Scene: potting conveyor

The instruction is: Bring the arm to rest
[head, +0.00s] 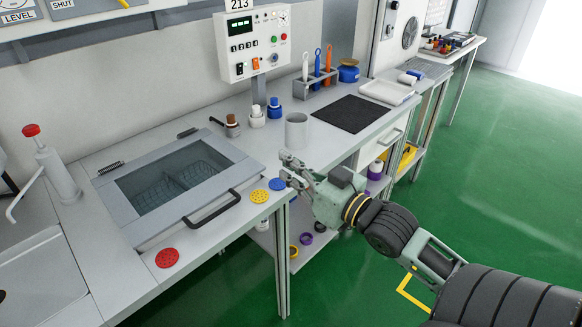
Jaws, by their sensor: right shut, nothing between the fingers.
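My right gripper (290,170) is at the end of my right arm, which comes in from the lower right. It is shut with nothing held, over the front edge of the bench. A blue disc (277,184) lies on the bench close to its left, and a yellow disc (260,196) lies just beyond that. A grey cup (297,131) stands upright behind the gripper. My left gripper is not in view.
A lidded basin (180,180) with a dark handle is set in the bench at left. A red disc (167,258) lies at its front. A black mat (350,113), tool rack (317,84) and control box (252,42) are farther back. Green floor (480,170) is open at right.

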